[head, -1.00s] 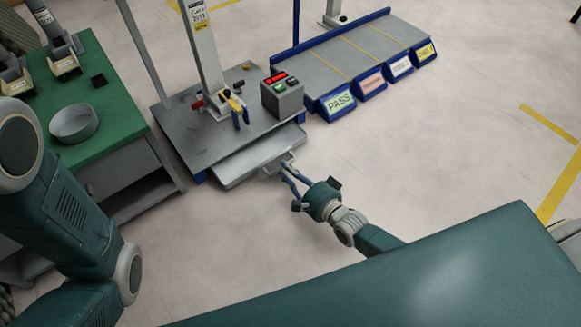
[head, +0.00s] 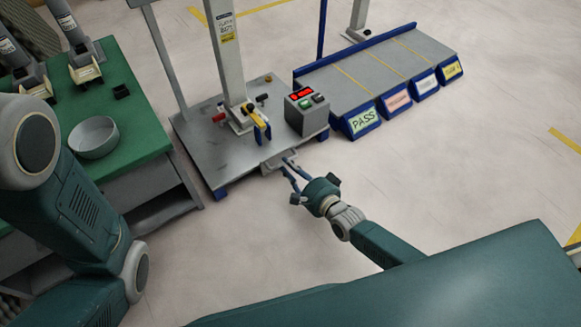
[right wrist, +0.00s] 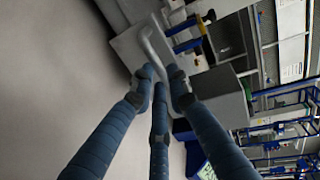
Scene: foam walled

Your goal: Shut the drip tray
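The drip tray's grey handle (head: 272,163) shows at the front edge of the grey base plate (head: 215,160) of the test stand. The tray itself is hidden under the plate, apart from a thin strip at the front. In the right wrist view the curved grey handle (right wrist: 153,45) runs down between my blue fingertips. My right gripper (head: 286,166) has its fingers closed in around the handle; it also shows in the right wrist view (right wrist: 162,88). My left arm is at the left of the head view, and its gripper is out of view.
A control box (head: 306,112) with a red display and a yellow-handled clamp (head: 260,125) stand on the base plate. A green table (head: 125,135) with a grey round dish (head: 93,139) is at left. A blue-edged rack with labelled bins (head: 363,121) is at right. The floor in front is clear.

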